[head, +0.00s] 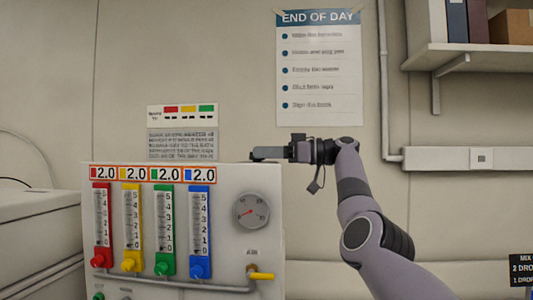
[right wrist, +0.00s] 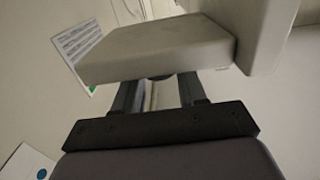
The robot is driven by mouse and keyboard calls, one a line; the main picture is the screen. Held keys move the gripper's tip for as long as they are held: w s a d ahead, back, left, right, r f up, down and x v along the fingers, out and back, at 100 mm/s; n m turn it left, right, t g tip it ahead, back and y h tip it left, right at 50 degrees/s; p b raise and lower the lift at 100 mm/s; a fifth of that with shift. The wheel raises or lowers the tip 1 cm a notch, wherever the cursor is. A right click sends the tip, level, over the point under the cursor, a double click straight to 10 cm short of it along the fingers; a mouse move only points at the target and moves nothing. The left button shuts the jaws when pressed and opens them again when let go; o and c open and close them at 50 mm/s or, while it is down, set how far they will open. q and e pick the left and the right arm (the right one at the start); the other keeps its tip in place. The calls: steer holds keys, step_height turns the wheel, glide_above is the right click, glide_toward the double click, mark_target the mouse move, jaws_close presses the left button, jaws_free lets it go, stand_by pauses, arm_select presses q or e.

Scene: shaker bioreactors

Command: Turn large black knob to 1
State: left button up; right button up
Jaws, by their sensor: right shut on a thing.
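No large black knob can be made out in either view. The white control panel (head: 230,265) stands at the lower left of the head view. My right gripper (head: 262,154) is at the panel's top right edge, above the round gauge (head: 251,211), reaching in from the right. In the right wrist view its dark fingers (right wrist: 157,97) point at a pale slab (right wrist: 155,50), which hides their tips. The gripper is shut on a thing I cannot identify. My left gripper is not in view.
The panel has red (head: 102,257), yellow (head: 129,263), green (head: 163,267) and blue (head: 199,270) knobs under scales, each display reading 2.0. A yellow lever (head: 262,276) sits at lower right. A wall conduit (head: 385,100) and shelf (head: 470,50) are to the right.

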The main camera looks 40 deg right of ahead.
steer(key=shift+r, duration=0.1)
steer(key=o, duration=1.1)
steer(key=shift+c, duration=0.2)
steer(key=shift+s, duration=0.1)
steer(key=v, duration=0.7)
steer(key=shift+b, duration=0.45)
steer(key=shift+d, duration=0.1)
